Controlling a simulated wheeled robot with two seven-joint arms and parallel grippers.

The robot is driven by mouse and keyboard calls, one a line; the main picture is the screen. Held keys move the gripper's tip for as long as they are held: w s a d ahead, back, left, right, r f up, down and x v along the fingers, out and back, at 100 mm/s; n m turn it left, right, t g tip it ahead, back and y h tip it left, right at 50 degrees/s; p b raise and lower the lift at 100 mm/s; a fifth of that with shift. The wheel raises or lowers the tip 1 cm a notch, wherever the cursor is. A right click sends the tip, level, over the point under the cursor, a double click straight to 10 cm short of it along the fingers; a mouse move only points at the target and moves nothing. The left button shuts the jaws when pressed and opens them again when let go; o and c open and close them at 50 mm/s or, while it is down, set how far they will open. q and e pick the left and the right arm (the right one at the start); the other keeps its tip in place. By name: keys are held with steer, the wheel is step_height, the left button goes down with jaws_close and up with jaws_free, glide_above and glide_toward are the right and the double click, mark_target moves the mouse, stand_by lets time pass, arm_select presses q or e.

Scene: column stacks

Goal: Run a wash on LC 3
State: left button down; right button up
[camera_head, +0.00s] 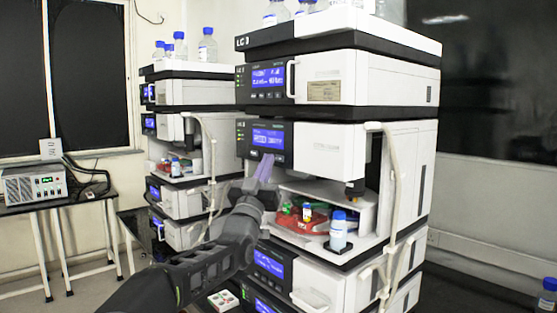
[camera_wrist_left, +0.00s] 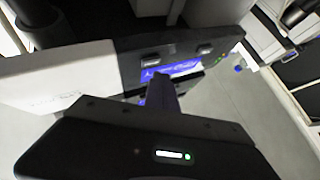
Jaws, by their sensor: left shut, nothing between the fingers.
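The LC 3 stack (camera_head: 340,87) stands at the centre right in the head view, a tall white and black column of modules labelled "LC 3" at the top. Its second module has a blue lit screen (camera_head: 267,137) on a dark panel. My left gripper (camera_head: 266,165) is shut and empty, its purple-grey fingertips at the lower edge of that panel. In the left wrist view the fingers (camera_wrist_left: 163,92) overlap the blue screen (camera_wrist_left: 172,70); whether they touch the panel I cannot tell. My right gripper is not in view.
An open bay below holds a red tray (camera_head: 303,222) with vials and a blue-capped bottle (camera_head: 338,232). A tube (camera_head: 392,190) hangs down the stack's front. A second stack (camera_head: 195,92) stands behind left. A grey instrument (camera_head: 34,184) sits on a side table.

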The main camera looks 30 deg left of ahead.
arm_select(q)
steer(key=shift+w, duration=0.15)
steer(key=shift+w+d, duration=0.15)
steer(key=shift+w, duration=0.1)
steer(key=shift+w+d, duration=0.1)
steer(key=shift+w, duration=0.3)
stand_by(0.6)
steer(key=shift+s+a+b, duration=0.25)
steer(key=shift+s+b, duration=0.55)
steer(key=shift+b, duration=0.4)
